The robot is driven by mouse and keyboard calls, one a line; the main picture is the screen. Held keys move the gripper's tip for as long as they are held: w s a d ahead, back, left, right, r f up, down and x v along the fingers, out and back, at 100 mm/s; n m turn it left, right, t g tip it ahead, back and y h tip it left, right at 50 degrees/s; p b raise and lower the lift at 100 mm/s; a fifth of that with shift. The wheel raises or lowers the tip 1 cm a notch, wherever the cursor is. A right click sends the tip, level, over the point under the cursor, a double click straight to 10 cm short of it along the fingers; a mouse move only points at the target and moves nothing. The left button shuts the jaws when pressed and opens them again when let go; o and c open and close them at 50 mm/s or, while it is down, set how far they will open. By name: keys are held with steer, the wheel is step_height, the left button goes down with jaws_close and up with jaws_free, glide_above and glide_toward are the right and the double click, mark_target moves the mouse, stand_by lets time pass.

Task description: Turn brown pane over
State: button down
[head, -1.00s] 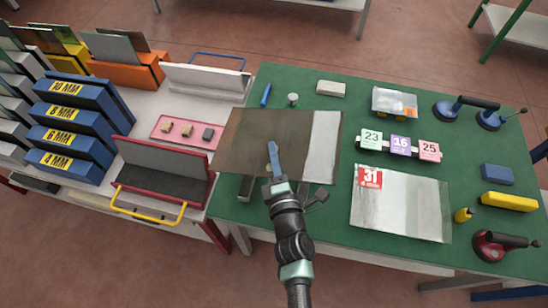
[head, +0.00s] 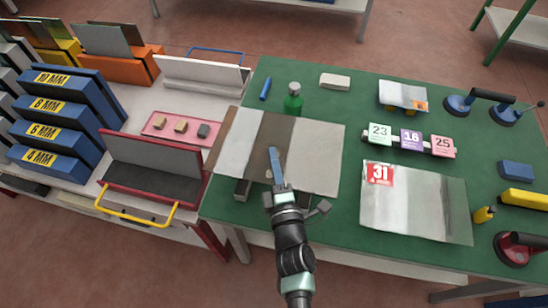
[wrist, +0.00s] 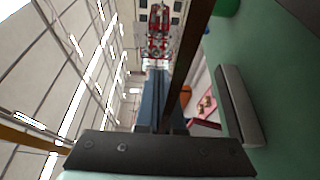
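The brown pane (head: 310,152) lies roughly flat across the left part of the green table in the head view, with pale reflections over much of it. My gripper (head: 275,165) reaches in from its near edge, with one finger on top of the pane and the other hidden under it. In the wrist view the pane shows edge-on as a thin brown strip (wrist: 188,65) beside my blue finger, and my gripper (wrist: 160,100) is shut on it. A dark support block (head: 242,189) shows below the pane's near left corner, and in the wrist view (wrist: 237,103); whether they touch is unclear.
A green bottle (head: 293,102) stands close behind the pane. A clear pane with a red 31 label (head: 417,205) lies to the right. Numbered tags (head: 411,139) and suction lifters (head: 515,247) occupy the right side. A red-framed rack (head: 152,170) stands left.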

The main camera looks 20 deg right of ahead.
steer(key=shift+f+b, duration=5.45)
steer(key=shift+f, duration=0.45)
steer(key=shift+f+b, duration=0.4)
steer(key=shift+f, duration=0.05)
steer(key=c, duration=1)
jaws_free()
steer(key=shift+o, duration=0.2)
steer(key=shift+s+f, duration=0.1)
steer(key=shift+f, duration=0.15)
steer(key=s+a, duration=0.2)
steer(key=s, duration=1)
steer(key=shift+s+a+r, duration=0.2)
steer(key=shift+s, duration=0.05)
